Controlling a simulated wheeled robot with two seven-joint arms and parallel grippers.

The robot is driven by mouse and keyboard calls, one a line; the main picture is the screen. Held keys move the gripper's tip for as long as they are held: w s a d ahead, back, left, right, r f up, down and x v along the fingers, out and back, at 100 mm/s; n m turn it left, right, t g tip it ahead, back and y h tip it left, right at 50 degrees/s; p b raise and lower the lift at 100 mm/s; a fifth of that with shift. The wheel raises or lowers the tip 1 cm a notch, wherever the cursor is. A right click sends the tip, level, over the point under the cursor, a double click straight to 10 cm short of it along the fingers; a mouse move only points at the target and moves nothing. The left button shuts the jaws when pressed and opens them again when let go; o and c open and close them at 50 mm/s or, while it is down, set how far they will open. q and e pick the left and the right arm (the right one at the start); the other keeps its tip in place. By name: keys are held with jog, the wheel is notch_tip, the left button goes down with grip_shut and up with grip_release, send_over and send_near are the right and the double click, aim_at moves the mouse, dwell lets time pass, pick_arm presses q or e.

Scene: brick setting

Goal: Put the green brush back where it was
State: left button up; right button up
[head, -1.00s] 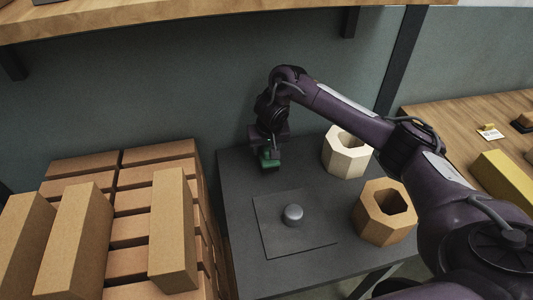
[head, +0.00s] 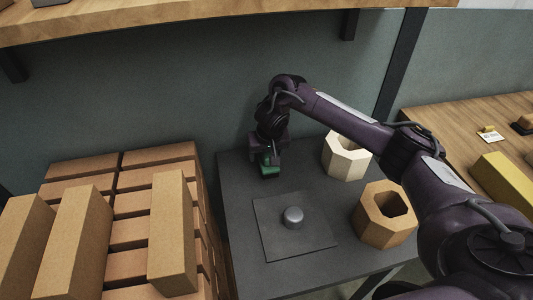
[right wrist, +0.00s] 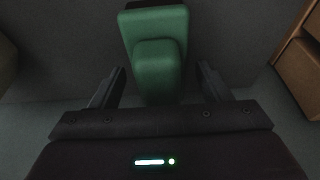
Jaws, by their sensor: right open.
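The green brush (head: 271,171) is at the back left of the dark grey table, beneath my right gripper (head: 268,159). In the right wrist view the green brush (right wrist: 158,45) shows as a block with a rounded grip on it. My right gripper (right wrist: 162,80) is open there, with one finger on each side of the grip and gaps between. Whether the brush's underside touches the table is hidden. My left gripper is not in view.
A pale hollow octagonal block (head: 346,157) and a tan one (head: 384,214) stand on the table's right side. A dark square mat (head: 290,246) with a grey knob (head: 293,217) lies at the front. Stacked brown bricks (head: 128,203) stand at left.

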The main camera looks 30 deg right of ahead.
jog(key=p+v, duration=0.6)
jog(key=v, duration=0.5)
jog(key=shift+r, duration=0.1)
jog(key=shift+s+r+p, duration=0.2)
jog(key=shift+r+p, duration=0.25)
jog(key=shift+p, duration=0.1)
jog(key=shift+f, duration=0.1)
